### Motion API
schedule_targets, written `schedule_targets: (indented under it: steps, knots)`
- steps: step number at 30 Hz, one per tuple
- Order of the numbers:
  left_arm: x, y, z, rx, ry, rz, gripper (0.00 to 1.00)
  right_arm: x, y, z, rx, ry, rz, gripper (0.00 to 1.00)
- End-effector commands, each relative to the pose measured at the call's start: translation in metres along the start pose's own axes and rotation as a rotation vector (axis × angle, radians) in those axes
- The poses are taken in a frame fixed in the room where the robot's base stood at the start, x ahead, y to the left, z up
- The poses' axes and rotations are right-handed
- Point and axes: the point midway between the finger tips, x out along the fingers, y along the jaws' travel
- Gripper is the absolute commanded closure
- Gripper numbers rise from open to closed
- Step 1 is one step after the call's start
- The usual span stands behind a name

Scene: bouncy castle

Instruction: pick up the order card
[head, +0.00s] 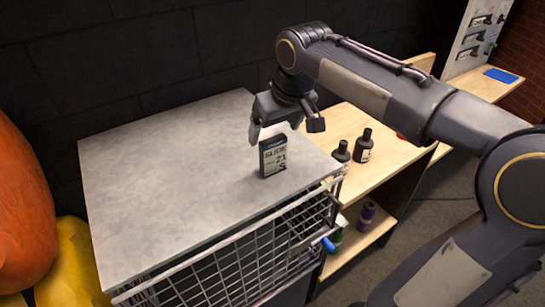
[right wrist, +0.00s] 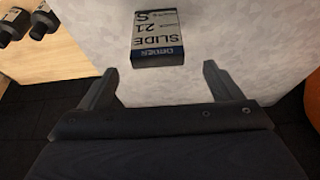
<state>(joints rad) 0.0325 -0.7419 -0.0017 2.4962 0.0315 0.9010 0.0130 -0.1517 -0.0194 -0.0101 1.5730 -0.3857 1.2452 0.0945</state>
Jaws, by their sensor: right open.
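The order card (head: 273,157) is a small dark-edged block with a pale printed face, standing on the grey top (head: 170,165) near its right side. In the right wrist view the card (right wrist: 157,38) shows its print, "ORDER SLIDE 21 S", upside down. My right gripper (head: 285,130) is open and empty, above and close to the card in the head view. In the right wrist view the card lies beyond the gap between the open fingers (right wrist: 160,72), roughly centred on it and not between them. My left gripper is not in view.
A wire cage front (head: 245,262) with a blue handle (head: 328,244) is below the top's front edge. Two dark bottles (head: 363,147) stand on the wooden shelf (head: 385,170) at right. Orange (head: 20,205) and yellow (head: 78,262) bulging shapes are at left. The top's left part is clear.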

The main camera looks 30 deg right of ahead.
Motion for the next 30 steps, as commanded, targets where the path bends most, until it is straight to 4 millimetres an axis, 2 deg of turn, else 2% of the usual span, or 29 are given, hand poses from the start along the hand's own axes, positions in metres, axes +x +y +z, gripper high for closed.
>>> schedule_targets:
  steps: [13,17,23,30]
  knots:
    - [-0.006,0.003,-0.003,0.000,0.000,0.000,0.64,0.059,0.000,0.006,0.001,-0.004,-0.001,0.15]
    - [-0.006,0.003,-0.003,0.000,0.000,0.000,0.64,0.067,0.000,0.006,0.001,-0.001,-0.002,0.15]
    - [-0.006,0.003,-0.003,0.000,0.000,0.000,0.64,0.067,0.000,0.006,0.001,0.001,-0.002,0.15]
    - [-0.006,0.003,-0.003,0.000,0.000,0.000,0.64,0.067,0.000,0.006,0.001,0.001,-0.002,0.46]
